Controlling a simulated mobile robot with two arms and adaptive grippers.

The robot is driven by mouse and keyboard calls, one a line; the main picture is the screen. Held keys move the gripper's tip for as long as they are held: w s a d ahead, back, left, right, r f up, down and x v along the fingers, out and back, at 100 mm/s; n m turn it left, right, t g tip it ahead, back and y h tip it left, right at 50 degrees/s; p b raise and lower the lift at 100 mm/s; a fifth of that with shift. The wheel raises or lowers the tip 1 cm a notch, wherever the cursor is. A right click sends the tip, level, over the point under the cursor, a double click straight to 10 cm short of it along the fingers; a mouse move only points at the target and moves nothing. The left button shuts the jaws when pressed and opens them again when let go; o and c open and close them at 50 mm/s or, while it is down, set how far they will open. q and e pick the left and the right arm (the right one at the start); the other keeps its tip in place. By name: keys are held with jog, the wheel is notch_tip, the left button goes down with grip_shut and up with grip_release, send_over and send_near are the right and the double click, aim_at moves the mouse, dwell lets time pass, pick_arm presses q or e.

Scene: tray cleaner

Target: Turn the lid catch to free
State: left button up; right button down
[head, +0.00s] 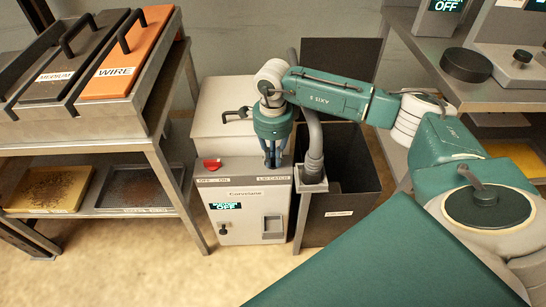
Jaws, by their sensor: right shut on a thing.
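The tray cleaner (237,212) is a pale grey cabinet with a display reading OFF and a lid (215,105) with a dark handle at the back of its top. My right gripper (273,162) points down at the right of the cabinet top, just behind a label that seems to read LID CATCH. Its fingers are closed on the lid catch, which they mostly hide, so I cannot tell which way it is turned. My left gripper is not in view.
A red switch (212,164) sits left on the cabinet top, by an OFF/ON label. A grey hose (313,150) and a dark open bin (345,185) stand close right of my gripper.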

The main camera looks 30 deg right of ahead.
aim_at(273, 159)
jog(key=c, duration=1.8)
grip_release()
jog(key=shift+o, duration=0.4)
jog(key=shift+r, duration=0.1)
notch_tip(273, 159, up, 12)
